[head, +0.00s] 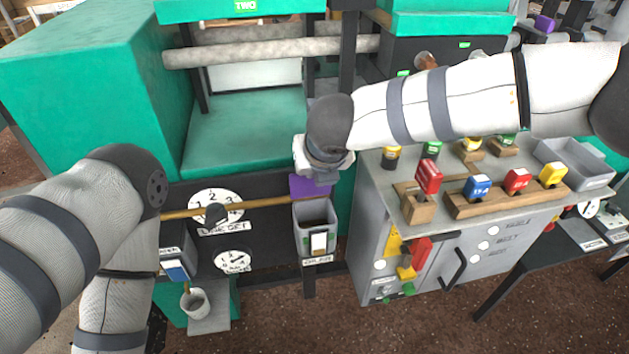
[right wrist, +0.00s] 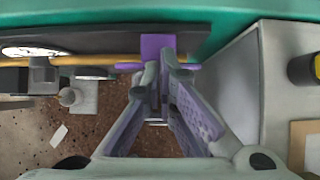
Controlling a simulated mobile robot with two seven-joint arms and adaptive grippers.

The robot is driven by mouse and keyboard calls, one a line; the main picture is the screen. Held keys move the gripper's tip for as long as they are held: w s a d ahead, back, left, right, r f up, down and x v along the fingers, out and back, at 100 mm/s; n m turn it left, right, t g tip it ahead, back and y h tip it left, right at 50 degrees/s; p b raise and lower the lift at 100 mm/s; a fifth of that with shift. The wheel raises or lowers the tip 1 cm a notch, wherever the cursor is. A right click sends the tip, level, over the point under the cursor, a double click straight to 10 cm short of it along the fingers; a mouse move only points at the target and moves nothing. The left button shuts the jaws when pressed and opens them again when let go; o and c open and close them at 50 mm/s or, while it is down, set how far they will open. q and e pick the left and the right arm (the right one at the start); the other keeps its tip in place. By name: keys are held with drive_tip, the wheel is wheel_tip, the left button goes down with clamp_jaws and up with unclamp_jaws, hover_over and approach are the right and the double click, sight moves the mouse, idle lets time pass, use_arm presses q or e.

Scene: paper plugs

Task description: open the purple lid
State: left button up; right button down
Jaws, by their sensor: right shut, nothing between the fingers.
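The purple lid (head: 310,188) stands raised at the back of a small grey box (head: 316,240), whose dark inside shows from above. The lid's upper part is partly hidden by my right gripper (head: 320,178), which hangs just above it. In the right wrist view the lid (right wrist: 157,44) shows at the top, beyond the fingers. My right gripper's fingers (right wrist: 165,72) are close together with nothing held, and overlap the lid's lower part; I cannot tell whether they touch it. My left arm comes in at the left, with its gripper out of view.
A wooden rod (head: 255,205) runs in front of the black panel, beside dials. A grey cabinet (head: 372,205) with coloured plugs in wooden blocks (head: 500,204) stands close on the right. A white cup (head: 194,303) sits lower left. Green machine housing (head: 240,140) rises behind.

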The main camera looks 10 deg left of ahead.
drive_tip(key=shift+w+a, duration=0.1)
drive_tip(key=shift+w, duration=0.25)
idle(0.4)
